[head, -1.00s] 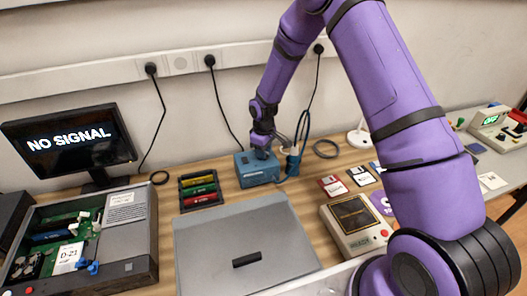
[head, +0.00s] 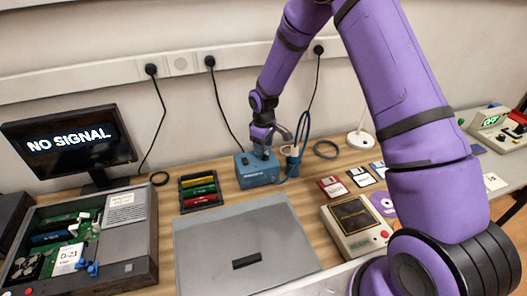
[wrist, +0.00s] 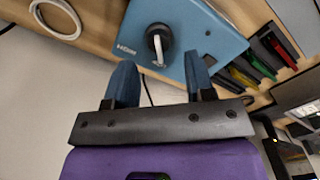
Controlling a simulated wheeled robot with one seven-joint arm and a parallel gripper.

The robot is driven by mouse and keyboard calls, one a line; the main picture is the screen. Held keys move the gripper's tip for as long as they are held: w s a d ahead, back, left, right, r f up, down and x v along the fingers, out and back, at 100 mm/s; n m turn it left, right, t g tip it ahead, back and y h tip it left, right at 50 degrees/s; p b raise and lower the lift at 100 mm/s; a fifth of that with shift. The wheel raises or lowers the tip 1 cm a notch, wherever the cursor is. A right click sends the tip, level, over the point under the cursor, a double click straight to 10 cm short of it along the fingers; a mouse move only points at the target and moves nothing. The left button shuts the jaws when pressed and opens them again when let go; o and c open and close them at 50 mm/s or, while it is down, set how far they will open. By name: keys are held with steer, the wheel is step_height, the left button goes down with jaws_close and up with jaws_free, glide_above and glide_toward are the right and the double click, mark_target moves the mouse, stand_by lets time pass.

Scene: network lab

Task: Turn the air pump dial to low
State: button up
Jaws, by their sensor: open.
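The air pump is a blue box (head: 257,169) on the wooden bench, below the wall sockets. In the wrist view its blue top (wrist: 205,32) carries a round black dial (wrist: 158,37) with a pale pointer or bar on it. My gripper (head: 262,150) is right above the pump's top in the head view and hides the dial there. In the wrist view my gripper (wrist: 160,82) has its two blue fingers apart, with the dial just beyond the gap between them. I cannot tell whether a finger touches it. No dial markings are readable.
A cup with a looped blue cable (head: 293,160) stands right of the pump. A rack of coloured modules (head: 199,190) is to its left. A grey closed case (head: 240,225) lies in front. Floppy disks (head: 332,186) and a grey instrument (head: 355,225) are to the right.

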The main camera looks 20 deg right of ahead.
step_height(320, 180, up, 8)
steer(key=shift+f, duration=0.25)
stand_by(0.4)
steer(key=s+d+r+m+t, duration=0.1)
steer(key=s+d+r, duration=0.1)
steer(key=s+r, duration=0.45)
steer(key=s+d+r+m+t, duration=0.1)
steer(key=s+r, duration=0.2)
steer(key=r, duration=0.6)
steer(key=s+d+r+m, duration=0.2)
steer(key=s+r, duration=0.2)
steer(key=r, duration=0.3)
steer(key=s+d+r+m+t, duration=0.1)
steer(key=s+r, duration=0.3)
steer(key=s, duration=0.8)
steer(key=s+d+r+m+t, duration=0.1)
steer(key=s+r+m+t, duration=0.1)
steer(key=s, duration=1)
step_height(320, 180, up, 2)
steer(key=shift+s+d+r+m, duration=0.25)
steer(key=shift+s+m, duration=0.1)
steer(key=shift+m, duration=0.35)
